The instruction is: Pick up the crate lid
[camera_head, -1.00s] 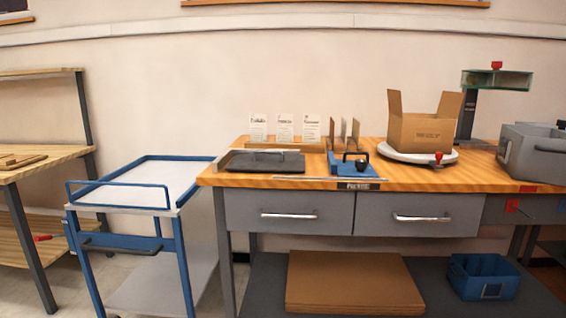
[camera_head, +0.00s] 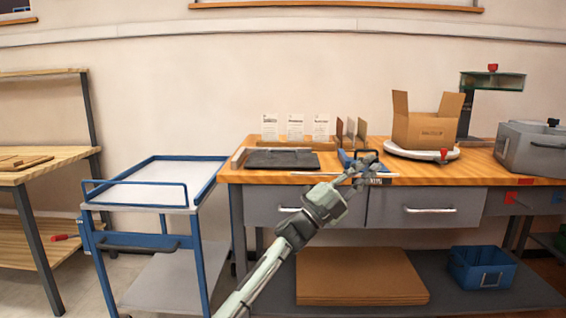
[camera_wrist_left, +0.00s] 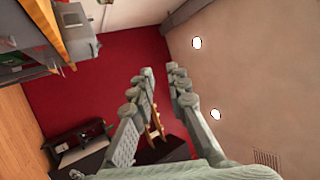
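A flat dark grey lid (camera_head: 282,159) with a thin raised handle lies at the left end of the wooden workbench top. I take it to be the crate lid. My left gripper (camera_head: 366,165) is in front of the bench's middle, to the right of the lid and apart from it. The wrist view shows its fingers (camera_wrist_left: 160,72) spread with an empty gap between them. My right gripper is not in view.
Several cards (camera_head: 296,127) stand behind the lid. A blue fixture (camera_head: 347,157) is to its right, partly behind my gripper. An open carton (camera_head: 425,128) sits on a round turntable (camera_head: 420,152). A grey crate (camera_head: 530,148) stands far right. A blue-framed cart (camera_head: 150,185) is left.

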